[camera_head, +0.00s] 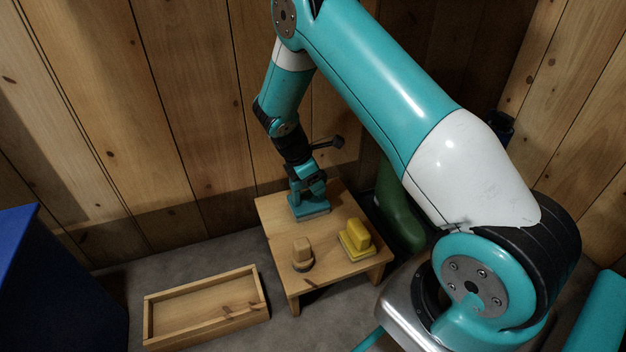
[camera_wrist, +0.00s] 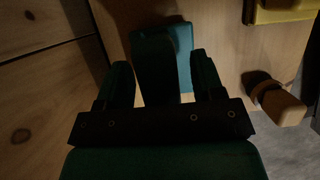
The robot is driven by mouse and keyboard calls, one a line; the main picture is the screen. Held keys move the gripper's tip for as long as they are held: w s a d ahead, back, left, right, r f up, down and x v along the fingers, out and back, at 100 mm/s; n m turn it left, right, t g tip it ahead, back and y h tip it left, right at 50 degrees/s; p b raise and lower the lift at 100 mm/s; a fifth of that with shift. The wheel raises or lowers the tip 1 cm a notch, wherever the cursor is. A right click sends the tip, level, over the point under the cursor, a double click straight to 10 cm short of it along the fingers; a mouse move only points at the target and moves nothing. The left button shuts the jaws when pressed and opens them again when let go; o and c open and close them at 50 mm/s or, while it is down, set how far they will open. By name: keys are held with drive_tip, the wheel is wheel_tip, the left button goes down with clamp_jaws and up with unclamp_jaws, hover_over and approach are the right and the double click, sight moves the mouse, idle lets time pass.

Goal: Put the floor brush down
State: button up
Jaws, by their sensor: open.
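The floor brush (camera_head: 312,213) is teal with a pale underside. It rests upright, base down, at the back of a low wooden table (camera_head: 275,222). In the wrist view its teal base (camera_wrist: 183,60) shows beyond my fingers, with its upright handle (camera_wrist: 154,75) between them. My gripper (camera_head: 308,186) points down over the brush from above. In the wrist view the gripper (camera_wrist: 162,82) is open, one finger on each side of the handle, with gaps visible. The brush's contact with the table is partly hidden by the arm in the wrist view.
A yellow brush-like block (camera_head: 355,239) and a wooden-handled brush (camera_head: 302,251) stand on the table's front half. An empty wooden tray (camera_head: 205,322) lies on the floor at front left. A blue box (camera_head: 55,285) stands far left. A green object (camera_head: 398,212) is right of the table.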

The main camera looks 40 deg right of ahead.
drive_tip(key=p+v, duration=0.8)
drive_tip(key=v, duration=0.4)
drive_tip(key=shift+d, duration=0.1)
drive_tip(key=s+a+r+m+t+y, duration=0.1)
drive_tip(key=s+a+r+m+y, duration=0.1)
drive_tip(key=s+a+r, duration=0.45)
drive_tip(key=s+a+r+m+t+y, duration=0.1)
drive_tip(key=s+a+r+m+y, duration=0.2)
drive_tip(key=a+r, duration=0.6)
drive_tip(key=s+a+r+m+y, duration=0.1)
drive_tip(key=s+r, duration=0.3)
drive_tip(key=s, duration=0.5)
drive_tip(key=s+a+r+m+y, duration=0.1)
drive_tip(key=s+a+r, duration=0.3)
drive_tip(key=s, duration=0.6)
drive_tip(key=shift+s+a+r+m+g+y, duration=0.2)
drive_tip(key=shift+r+m+g+y, duration=0.2)
drive_tip(key=shift+r+y, duration=0.3)
drive_tip(key=shift+f, duration=0.1)
wheel_tip(320, 180, up, 48)
drive_tip(key=p, duration=4.8)
